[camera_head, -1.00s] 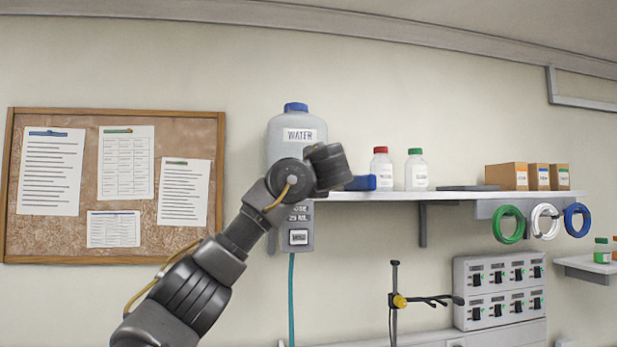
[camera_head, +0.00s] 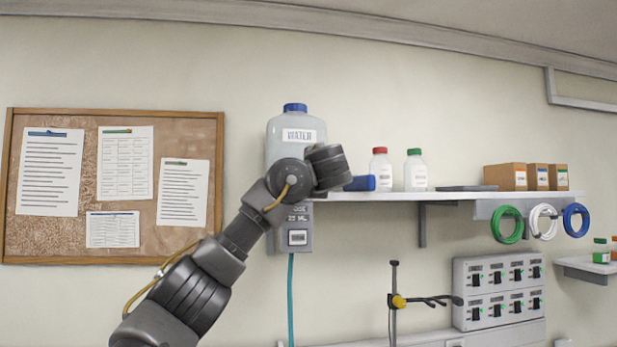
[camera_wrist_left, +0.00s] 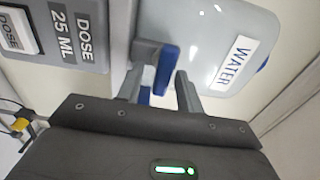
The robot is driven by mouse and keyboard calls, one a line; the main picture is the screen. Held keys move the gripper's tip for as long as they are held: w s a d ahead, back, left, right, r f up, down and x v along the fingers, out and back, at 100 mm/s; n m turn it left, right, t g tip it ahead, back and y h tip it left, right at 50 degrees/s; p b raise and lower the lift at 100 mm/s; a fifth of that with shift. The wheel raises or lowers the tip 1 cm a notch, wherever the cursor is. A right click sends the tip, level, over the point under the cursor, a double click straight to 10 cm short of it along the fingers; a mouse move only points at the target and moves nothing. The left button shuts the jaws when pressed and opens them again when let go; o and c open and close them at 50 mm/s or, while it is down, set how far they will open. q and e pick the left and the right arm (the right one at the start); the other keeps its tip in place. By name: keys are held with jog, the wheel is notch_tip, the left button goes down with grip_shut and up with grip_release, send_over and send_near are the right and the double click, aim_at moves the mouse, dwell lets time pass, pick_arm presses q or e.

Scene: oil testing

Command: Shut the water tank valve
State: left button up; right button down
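The water tank (camera_head: 296,135) is a pale translucent jug with a blue cap and a WATER label, standing at the left end of the wall shelf. It also shows in the left wrist view (camera_wrist_left: 215,45). There, the blue valve handle (camera_wrist_left: 166,69) sits beside the tank, between the fingers of my left gripper (camera_wrist_left: 160,92). The fingers are apart, one on each side of the handle; I cannot tell whether either touches it. In the head view my left wrist covers the tank's lower right and hides the fingers and valve. My right gripper is not in view.
A grey dose box (camera_head: 297,236) hangs below the tank, with a teal hose (camera_head: 291,300) under it. The shelf (camera_head: 440,195) holds a blue item (camera_head: 360,183), a red-capped bottle (camera_head: 381,170), a green-capped bottle (camera_head: 416,171) and boxes. A clamp stand (camera_head: 395,300) stands lower right.

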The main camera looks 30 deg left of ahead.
pick_arm(q)
jog(key=shift+s+d+f+b, duration=0.1)
jog(key=shift+s+d+b, duration=0.1)
jog(key=shift+b, duration=0.1)
jog(key=b+v, duration=0.5)
jog(key=v, duration=0.5)
jog(key=shift+b, duration=0.35)
